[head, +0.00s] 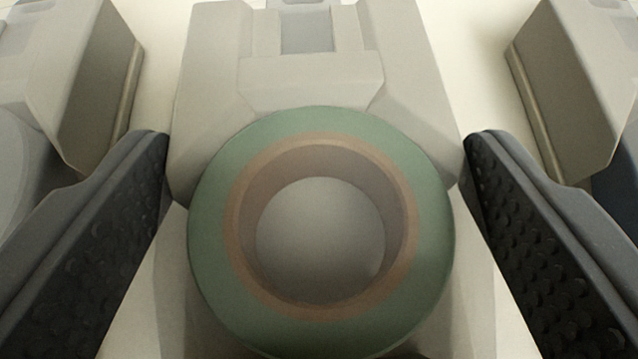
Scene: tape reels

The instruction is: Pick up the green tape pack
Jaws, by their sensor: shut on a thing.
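The green tape pack (213,240) is a thick ring with a green outer band and a brownish inner core. It is in the middle of the head view, with its round opening facing the camera and its lowest edge at the bottom of the picture. My gripper (318,200) has one dark, textured finger on each side of the pack and is shut on it. Thin gaps seem to show beside the pack in this view, so the exact contact places cannot be made out. The far side of the pack is hidden.
A plain pale surface (478,65) shows in the background between the grey parts. No other loose object can be made out, and the close view shows little of the surroundings.

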